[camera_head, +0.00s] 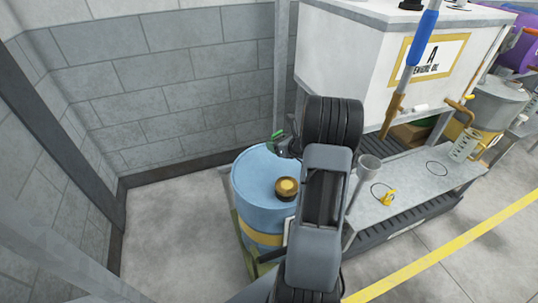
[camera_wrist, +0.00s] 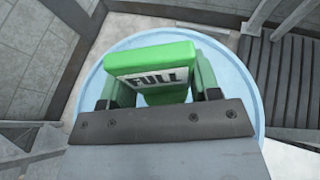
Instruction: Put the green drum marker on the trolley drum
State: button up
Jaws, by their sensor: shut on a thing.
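The trolley drum (camera_head: 262,205) is light blue with a yellow band and stands on a green trolley frame by the block wall. A yellow-and-dark cap (camera_head: 287,188) sits on its top. My gripper (camera_head: 286,142) is over the far part of the drum top. In the wrist view my gripper (camera_wrist: 160,92) is shut on the green drum marker (camera_wrist: 150,58), which bears a white label reading "FULL". The blue drum top (camera_wrist: 90,85) lies beneath the marker. Whether the marker touches the drum top cannot be told. My arm hides part of the drum's right side.
A metal bench (camera_head: 425,180) stands to the right, with a funnel (camera_head: 368,170) and a yellow fitting (camera_head: 388,197). A white tank (camera_head: 350,50) labelled A is above it, with a blue-handled hose (camera_head: 425,38) hanging in front. The floor left of the drum (camera_head: 175,225) is clear.

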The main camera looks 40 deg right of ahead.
send_over(269, 160)
jog(key=f, duration=0.5)
jog(key=shift+s+f+b, duration=0.15)
jog(key=shift+s+b, duration=0.1)
jog(key=shift+b, duration=0.1)
jog(key=shift+w+a+f, duration=0.1)
jog(key=shift+w+f, duration=0.05)
jog(key=shift+f, duration=0.75)
jog(key=shift+w+f, duration=0.1)
jog(key=shift+f, duration=0.75)
jog(key=shift+f+b, duration=0.15)
jog(key=shift+b, duration=0.2)
jog(key=o, duration=0.9)
